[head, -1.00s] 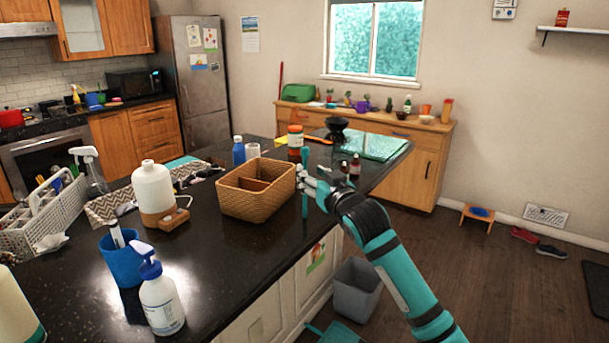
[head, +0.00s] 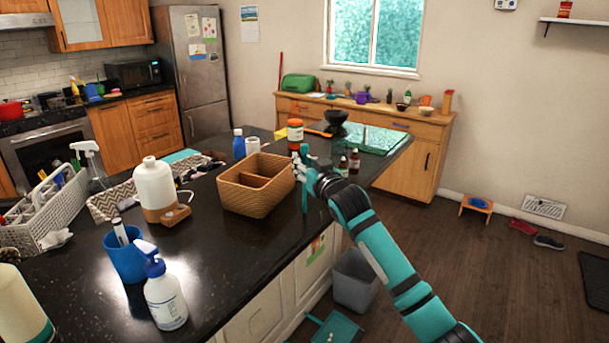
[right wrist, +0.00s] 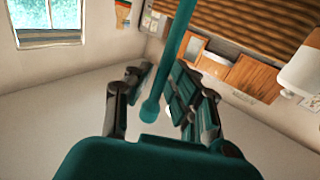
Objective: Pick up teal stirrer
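The teal stirrer (head: 305,198) is a thin rod, held nearly upright close to the right side of the woven basket (head: 256,203), near the counter's edge. My right gripper (head: 303,172) is at the stirrer. In the right wrist view the stirrer (right wrist: 176,45) runs between the fingers (right wrist: 163,72), and its rounded end (right wrist: 150,110) is near the palm. The fingers look closed on the rod, though the exact contact is partly hidden. My left gripper is out of view.
Dark small bottles (head: 354,162) and an orange-lidded jar (head: 295,133) stand behind the gripper. A grey bin (head: 355,285) is on the floor.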

